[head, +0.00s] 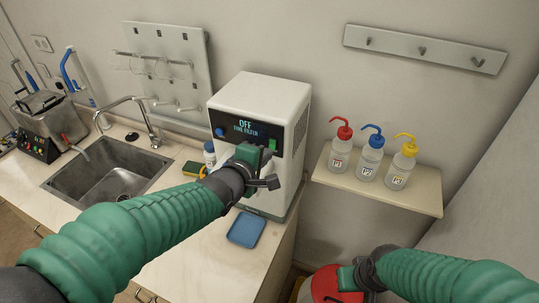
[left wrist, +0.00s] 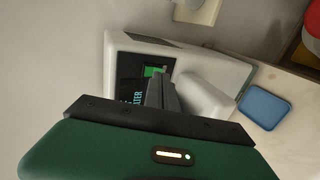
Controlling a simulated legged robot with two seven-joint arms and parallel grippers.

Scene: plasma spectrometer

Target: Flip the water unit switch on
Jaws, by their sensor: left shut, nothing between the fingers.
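The water unit (head: 262,92) is a white box with a dark front panel, standing on the counter. Its display (head: 245,126) reads OFF. A green switch (head: 272,145) sits at the right of the panel, and it also shows in the left wrist view (left wrist: 152,71). My left gripper (head: 256,160) is in front of the panel, partly hiding it. In the left wrist view its fingers (left wrist: 160,88) are shut and empty, tips close by the green switch; contact cannot be told. My right gripper (head: 350,278) is low at the right, its fingers unclear.
A blue tray (head: 246,230) lies on the counter before the unit. Wash bottles with red (head: 339,155), blue (head: 370,155) and yellow (head: 401,168) caps stand on a shelf (head: 325,174) to the right. A sink (head: 105,178) is at the left. A red object (head: 325,285) is below my right gripper.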

